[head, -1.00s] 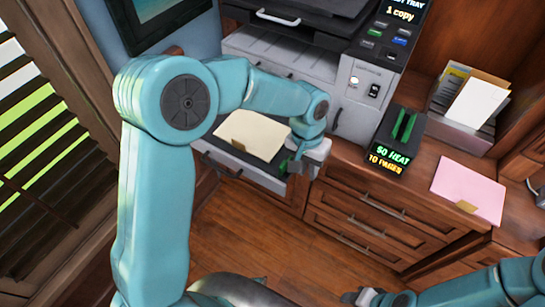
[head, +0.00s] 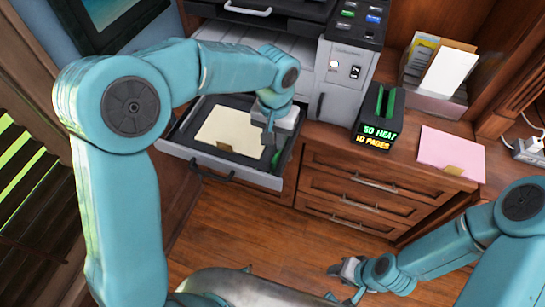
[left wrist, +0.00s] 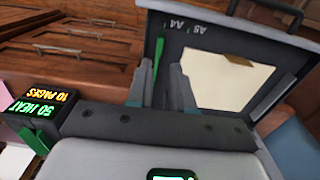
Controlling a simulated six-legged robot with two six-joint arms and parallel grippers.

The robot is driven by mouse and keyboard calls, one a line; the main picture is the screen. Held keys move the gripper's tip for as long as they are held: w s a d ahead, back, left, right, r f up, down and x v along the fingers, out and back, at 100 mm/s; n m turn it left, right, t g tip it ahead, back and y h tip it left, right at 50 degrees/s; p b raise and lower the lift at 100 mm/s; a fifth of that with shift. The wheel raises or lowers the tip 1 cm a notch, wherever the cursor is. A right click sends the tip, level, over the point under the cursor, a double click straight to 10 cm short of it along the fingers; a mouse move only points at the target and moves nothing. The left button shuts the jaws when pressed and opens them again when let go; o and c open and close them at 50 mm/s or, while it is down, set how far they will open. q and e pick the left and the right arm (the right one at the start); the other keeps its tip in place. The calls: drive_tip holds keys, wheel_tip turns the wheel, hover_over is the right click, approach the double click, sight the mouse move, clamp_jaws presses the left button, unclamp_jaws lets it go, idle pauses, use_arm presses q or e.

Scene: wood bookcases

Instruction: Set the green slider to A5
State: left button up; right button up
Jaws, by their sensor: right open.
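The green slider (left wrist: 159,62) stands in the open paper tray (head: 178,152) of the printer, at the tray's right side in the head view (head: 285,154). In the left wrist view it is beside the A4 mark (left wrist: 177,25), with the A5 mark (left wrist: 195,30) further right. My left gripper (head: 270,148) is low over the tray's right part. Its fingers (left wrist: 158,88) are apart, one on each side of the slider in that view; I cannot tell whether they touch it. My right gripper (head: 345,279) is open and empty, low at the lower right.
Cream paper (head: 229,130) with a tan tab lies in the tray. The grey printer (head: 340,95) stands behind. To its right are a black box (head: 377,122) reading "50 HEAT 10 PAGES" and pink paper (head: 449,152) on the counter. Wooden drawers (head: 352,190) are below.

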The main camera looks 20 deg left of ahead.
sight(274, 158)
use_arm(q)
wheel_tip(274, 158, down, 9)
drive_tip(key=shift+f, duration=0.1)
drive_tip(key=shift+c, duration=0.3)
clamp_jaws()
